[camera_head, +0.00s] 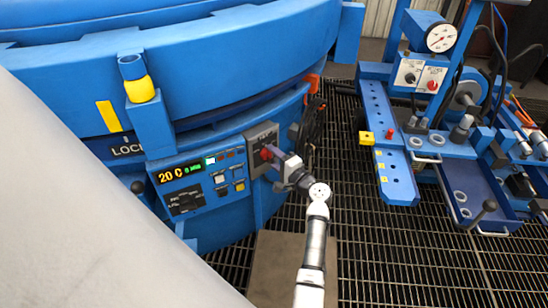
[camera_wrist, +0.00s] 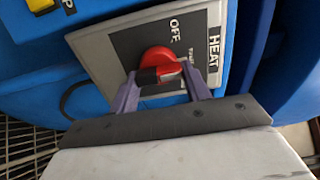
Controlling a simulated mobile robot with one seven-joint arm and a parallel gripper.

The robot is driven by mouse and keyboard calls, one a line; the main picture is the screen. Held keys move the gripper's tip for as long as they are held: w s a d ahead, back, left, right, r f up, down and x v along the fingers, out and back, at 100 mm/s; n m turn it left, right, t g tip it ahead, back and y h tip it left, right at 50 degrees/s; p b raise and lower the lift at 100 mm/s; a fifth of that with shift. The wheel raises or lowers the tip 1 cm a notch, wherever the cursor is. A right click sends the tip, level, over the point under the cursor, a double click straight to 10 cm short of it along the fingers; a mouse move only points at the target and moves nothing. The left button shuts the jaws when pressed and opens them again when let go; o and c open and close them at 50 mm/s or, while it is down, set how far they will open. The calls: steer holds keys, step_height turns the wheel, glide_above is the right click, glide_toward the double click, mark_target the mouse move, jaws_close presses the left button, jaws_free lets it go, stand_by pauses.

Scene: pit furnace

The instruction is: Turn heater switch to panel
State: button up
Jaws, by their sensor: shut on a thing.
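The heater switch is a red rotary knob (camera_wrist: 158,62) on a grey box with a dark plate (camera_wrist: 190,40) marked "HEAT" and "OFF". Another label beside the knob is partly hidden and too small to read. In the head view the red knob (camera_head: 266,154) sits on the furnace's front, right of the control panel (camera_head: 203,183) with its "20 C" display. My gripper (camera_wrist: 162,80) has its two purple fingers on either side of the knob's handle and is shut on it. In the head view my gripper (camera_head: 275,155) reaches the switch box from the right. The knob's far side is hidden.
The blue furnace wall (camera_head: 235,60) stands close behind the switch box. Black coiled cables (camera_head: 312,125) hang just right of it. A blue bench with a gauge (camera_head: 441,38) stands at the right. Open grating floor (camera_head: 400,250) lies between.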

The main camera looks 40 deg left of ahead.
steer(key=o, duration=1)
steer(key=shift+c, duration=0.2)
steer(key=shift+d, duration=0.15)
steer(key=s+d+b, duration=0.1)
steer(key=s+d, duration=0.1)
steer(key=d, duration=1.1)
steer(key=shift+s+d+b, duration=0.2)
steer(key=shift+s+b, duration=0.1)
steer(key=shift+s, duration=0.05)
